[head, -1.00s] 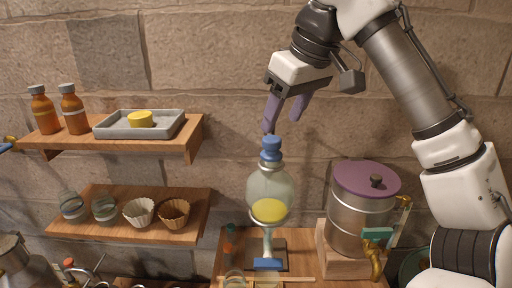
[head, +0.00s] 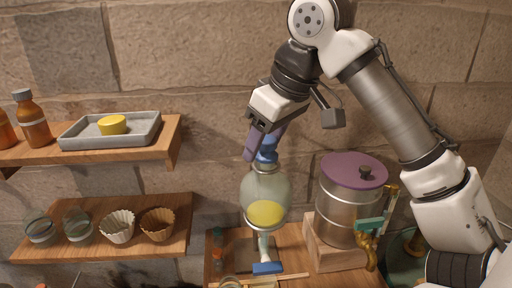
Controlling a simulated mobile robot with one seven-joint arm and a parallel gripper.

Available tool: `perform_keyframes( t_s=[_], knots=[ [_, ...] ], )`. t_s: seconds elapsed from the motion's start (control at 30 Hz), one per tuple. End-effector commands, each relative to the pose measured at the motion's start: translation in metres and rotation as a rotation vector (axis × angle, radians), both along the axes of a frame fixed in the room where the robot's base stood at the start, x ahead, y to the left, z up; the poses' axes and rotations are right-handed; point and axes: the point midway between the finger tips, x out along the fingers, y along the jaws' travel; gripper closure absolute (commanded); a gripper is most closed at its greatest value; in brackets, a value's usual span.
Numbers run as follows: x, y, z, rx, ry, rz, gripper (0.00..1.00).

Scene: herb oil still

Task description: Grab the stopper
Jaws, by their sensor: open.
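The blue stopper (head: 267,159) sits in the neck of a round glass flask (head: 265,189) with yellow liquid (head: 265,214) low in it. The flask is upright over the wooden bench. My gripper (head: 258,148) is open, with its purple fingers pointing down at the stopper's height. The fingers cover the upper part of the stopper. I cannot tell whether they touch it or stand just in front of it.
A metal pot (head: 348,212) with a purple lid (head: 353,171) stands on a wooden block close to the right. Two wooden shelves at left hold amber bottles (head: 33,121), a grey tray (head: 76,137) and paper cups (head: 118,227). A stone wall is behind.

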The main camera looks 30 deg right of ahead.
Motion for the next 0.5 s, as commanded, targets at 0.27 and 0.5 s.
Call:
perform_keyframes(
  t_s=[0.27,0.5],
  knots=[
    [-0.0002,-0.0001,-0.0001,0.000,0.000,0.000,0.53],
    [-0.0001,0.0000,0.0001,0.000,0.000,0.000,0.84]
  ],
)
